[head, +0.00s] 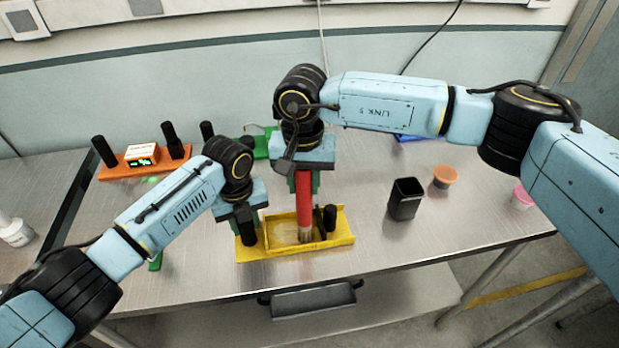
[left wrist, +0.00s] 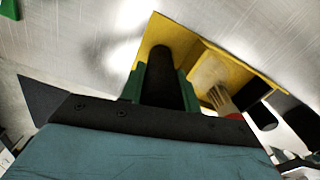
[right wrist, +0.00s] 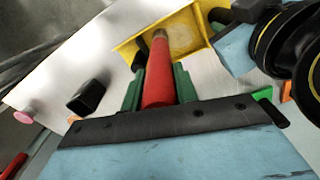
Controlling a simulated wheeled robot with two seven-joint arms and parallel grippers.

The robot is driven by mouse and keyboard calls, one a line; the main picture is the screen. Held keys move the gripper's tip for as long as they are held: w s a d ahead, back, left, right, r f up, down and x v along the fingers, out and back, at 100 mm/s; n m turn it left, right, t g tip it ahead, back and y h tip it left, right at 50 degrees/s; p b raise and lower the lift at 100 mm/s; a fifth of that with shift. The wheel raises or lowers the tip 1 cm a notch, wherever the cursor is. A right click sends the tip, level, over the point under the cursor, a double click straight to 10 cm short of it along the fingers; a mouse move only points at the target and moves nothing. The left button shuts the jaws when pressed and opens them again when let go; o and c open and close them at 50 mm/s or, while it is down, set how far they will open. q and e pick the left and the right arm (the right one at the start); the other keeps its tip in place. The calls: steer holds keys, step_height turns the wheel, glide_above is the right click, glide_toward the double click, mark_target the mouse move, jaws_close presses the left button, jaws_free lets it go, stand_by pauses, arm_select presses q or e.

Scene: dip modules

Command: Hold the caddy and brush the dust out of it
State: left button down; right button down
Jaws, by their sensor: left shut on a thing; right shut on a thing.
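The yellow caddy (head: 295,252) sits near the front edge of the metal table, with a black post at each end. My left gripper (head: 246,215) is shut on its left black post (left wrist: 161,78), with green fingers on either side. My right gripper (head: 303,180) is shut on the red handle of the brush (head: 304,205), held upright with pale bristles down inside the caddy. The brush also shows in the right wrist view (right wrist: 159,80). A tan dusty patch (head: 284,231) shows on the caddy floor beside the bristles. I cannot tell whether the bristles touch the floor.
An orange base (head: 125,171) with black posts and a display is at the back left. Bare table separates the caddy from the black container.

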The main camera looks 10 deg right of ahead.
steer(key=shift+a, duration=4.4)
steer(key=shift+w+d+r, duration=0.1)
steer(key=shift+w+d, duration=0.2)
steer(key=shift+d, duration=1.45)
steer(key=shift+w+d+r, duration=0.15)
steer(key=shift+w+d, duration=0.1)
steer(key=shift+d, duration=1.45)
steer(key=shift+w+d+r, duration=0.1)
steer(key=shift+w+d, duration=0.2)
steer(key=shift+d, duration=1.45)
steer(key=shift+s+a, duration=0.5)
steer(key=shift+a, duration=5)
steer(key=shift+w+d+r, duration=0.1)
steer(key=shift+w+d, duration=0.05)
steer(key=shift+d, duration=1.55)
steer(key=shift+w+d, duration=0.2)
steer(key=shift+d, duration=1.55)
steer(key=shift+w+d+r, duration=0.1)
steer(key=shift+w+d, duration=0.05)
steer(key=shift+d, duration=1.55)
